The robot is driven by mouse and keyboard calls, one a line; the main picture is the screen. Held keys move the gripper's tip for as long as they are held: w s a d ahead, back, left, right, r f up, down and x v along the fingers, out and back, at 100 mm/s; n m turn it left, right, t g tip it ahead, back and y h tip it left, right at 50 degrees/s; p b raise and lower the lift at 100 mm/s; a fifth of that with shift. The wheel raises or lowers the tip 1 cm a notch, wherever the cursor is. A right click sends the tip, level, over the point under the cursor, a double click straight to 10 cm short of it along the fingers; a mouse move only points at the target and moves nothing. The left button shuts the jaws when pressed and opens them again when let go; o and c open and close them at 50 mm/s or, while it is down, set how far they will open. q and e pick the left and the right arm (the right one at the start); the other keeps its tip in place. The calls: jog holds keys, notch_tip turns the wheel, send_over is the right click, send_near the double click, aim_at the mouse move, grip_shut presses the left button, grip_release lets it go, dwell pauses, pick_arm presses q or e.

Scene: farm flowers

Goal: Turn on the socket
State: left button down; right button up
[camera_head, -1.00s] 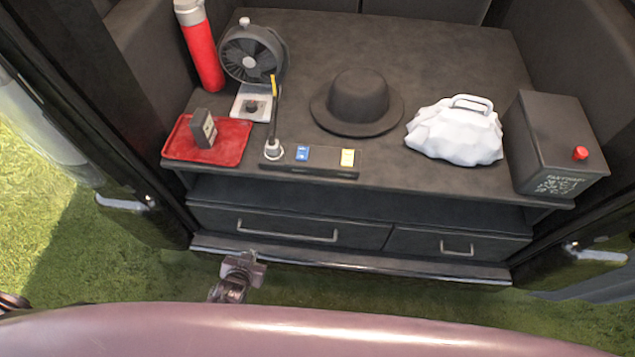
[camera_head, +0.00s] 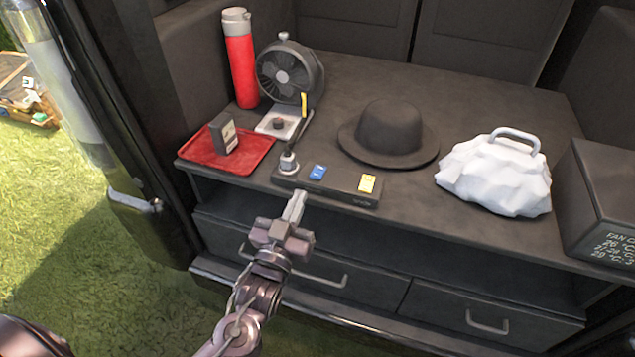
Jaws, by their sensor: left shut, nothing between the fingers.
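A dark power socket strip (camera_head: 340,192) lies along the front edge of the dark counter. It has a blue switch (camera_head: 318,172) near its middle and a yellow switch (camera_head: 367,183) toward its right end. A pale plug (camera_head: 288,163) with a dark cord stands in its left end. My left gripper (camera_head: 297,197) is shut and empty, just in front of and below the strip's left part, its fingers pointing toward it. I cannot tell whether it touches the strip's front. My right gripper is not in view.
Behind the strip stand a grey fan (camera_head: 288,75) and a red bottle (camera_head: 241,60). A red tray (camera_head: 198,153) with a small dark box (camera_head: 223,132) is left. A black hat (camera_head: 390,130), a white bag (camera_head: 495,172) and a dark box (camera_head: 600,195) are right. Drawers (camera_head: 330,268) lie below.

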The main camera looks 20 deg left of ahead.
pick_arm(q)
notch_tip(320, 180, up, 2)
send_over(314, 184)
jog(key=shift+s, duration=0.25)
jog(key=shift+w+f, duration=0.25)
jog(key=shift+f, duration=0.85)
jog(key=shift+s+f+b, duration=0.2)
jog(key=shift+f+b, duration=0.1)
jog(key=shift+f, duration=0.55)
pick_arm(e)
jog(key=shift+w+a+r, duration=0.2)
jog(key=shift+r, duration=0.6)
pick_arm(q)
jog(key=shift+f, duration=0.35)
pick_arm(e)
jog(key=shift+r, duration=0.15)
